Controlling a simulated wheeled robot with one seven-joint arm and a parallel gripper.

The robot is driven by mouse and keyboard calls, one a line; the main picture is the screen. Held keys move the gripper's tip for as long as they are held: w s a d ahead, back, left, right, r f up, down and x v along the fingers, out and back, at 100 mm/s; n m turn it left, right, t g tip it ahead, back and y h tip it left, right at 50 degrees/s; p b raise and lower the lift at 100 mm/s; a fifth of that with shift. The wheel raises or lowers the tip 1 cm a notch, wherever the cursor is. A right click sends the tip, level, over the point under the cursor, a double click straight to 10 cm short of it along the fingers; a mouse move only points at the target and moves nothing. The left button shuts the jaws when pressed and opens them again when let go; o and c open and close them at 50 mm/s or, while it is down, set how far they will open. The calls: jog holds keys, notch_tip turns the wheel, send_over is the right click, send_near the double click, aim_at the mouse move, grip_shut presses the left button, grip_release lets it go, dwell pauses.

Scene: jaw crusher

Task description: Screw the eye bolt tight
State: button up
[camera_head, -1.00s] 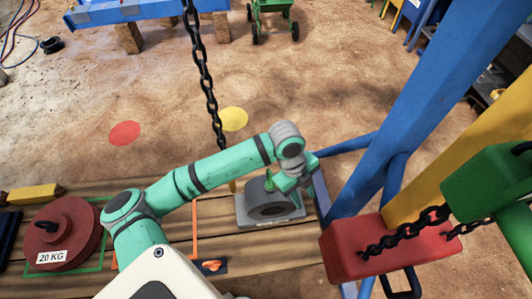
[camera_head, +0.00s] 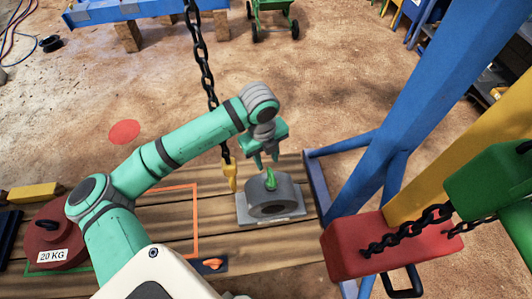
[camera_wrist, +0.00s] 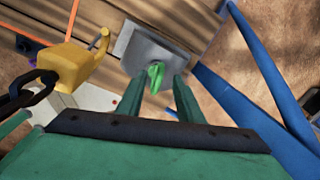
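The green eye bolt (camera_head: 270,180) stands upright on top of a grey, round-topped block (camera_head: 283,196) with a flat base, on the wooden planks. My gripper (camera_head: 267,162) is just above the eye bolt, pointing down, with its two fingers apart and nothing between them in the head view. In the wrist view, the eye bolt (camera_wrist: 156,76) shows between the fingertips (camera_wrist: 158,86), with the grey block (camera_wrist: 152,50) beyond. I cannot tell exactly how much height separates the fingertips from the bolt. The bolt's thread is hidden.
A yellow hook (camera_head: 229,172) hangs on a black chain (camera_head: 201,55) just left of the block; it also shows in the wrist view (camera_wrist: 72,65). A blue post (camera_head: 415,100) and red block (camera_head: 390,246) stand right. A red 20 KG weight (camera_head: 50,232) lies left.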

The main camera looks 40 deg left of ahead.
aim_at(269, 169)
jog(key=shift+w+d+f, duration=0.1)
jog(key=shift+w+f, duration=0.05)
jog(key=shift+f, duration=1.65)
jog(key=shift+w+f, duration=0.15)
jog(key=shift+f, duration=1.6)
grip_shut()
